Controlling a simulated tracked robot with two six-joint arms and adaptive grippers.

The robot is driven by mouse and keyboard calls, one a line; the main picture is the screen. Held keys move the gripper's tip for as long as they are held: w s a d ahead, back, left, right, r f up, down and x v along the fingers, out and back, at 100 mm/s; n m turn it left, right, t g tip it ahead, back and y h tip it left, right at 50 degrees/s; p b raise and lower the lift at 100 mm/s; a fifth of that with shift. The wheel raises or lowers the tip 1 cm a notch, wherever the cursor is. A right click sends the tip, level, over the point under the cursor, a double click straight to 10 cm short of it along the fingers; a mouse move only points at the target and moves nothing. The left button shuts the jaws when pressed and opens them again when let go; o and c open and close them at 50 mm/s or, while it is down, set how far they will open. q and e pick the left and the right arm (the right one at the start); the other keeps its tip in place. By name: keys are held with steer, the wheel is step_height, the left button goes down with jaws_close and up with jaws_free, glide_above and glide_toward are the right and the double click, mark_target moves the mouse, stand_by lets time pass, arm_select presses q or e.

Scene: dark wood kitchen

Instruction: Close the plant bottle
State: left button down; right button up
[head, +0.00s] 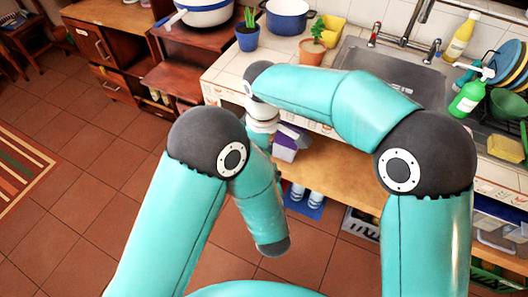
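A green spray bottle with a white trigger head (468,97) stands upright at the right of the sink, beside the dish rack; it may be the plant bottle, but I cannot tell if it is closed. A small plant in a blue pot (248,38) and one in a terracotta pot (313,50) stand on the white-tiled counter left of the sink. My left arm bends downward in front of the counter, and its gripper is not visible.
A grey sink (392,76) with a faucet lies behind my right arm. A yellow bottle (460,38) and a rack with plates (502,68) stand at the right. Blue pot (287,17) at the back. Open shelf (338,173) below the counter.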

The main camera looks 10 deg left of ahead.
jaws_close()
steer(key=o, duration=0.9)
jaws_free()
steer(key=shift+o, duration=0.2)
step_height(320, 180, up, 12)
steer(key=shift+f, duration=0.1)
